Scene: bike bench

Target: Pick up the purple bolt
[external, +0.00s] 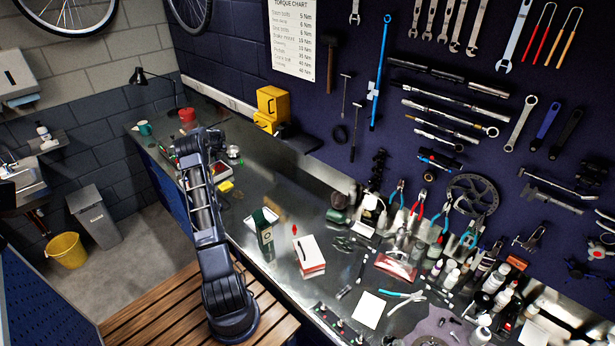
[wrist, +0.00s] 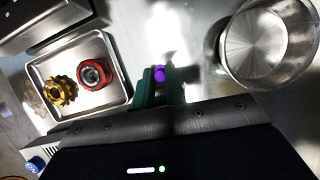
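The purple bolt (wrist: 160,73) shows in the wrist view as a small bright purple round end between the green fingertips. My gripper (wrist: 161,86) has its two fingers close together, one on each side of the bolt, with hardly any gap visible. It looks shut on the bolt. The lower part of the bolt is hidden by the fingers and the hand. In the external view my arm reaches over the far left part of the bench, and the fingers and bolt cannot be made out there.
A metal tray (wrist: 117,48) with a gold toothed part (wrist: 61,91) and a red ring part (wrist: 94,74) lies left of the fingers. A round metal bowl (wrist: 292,82) stands close on the right.

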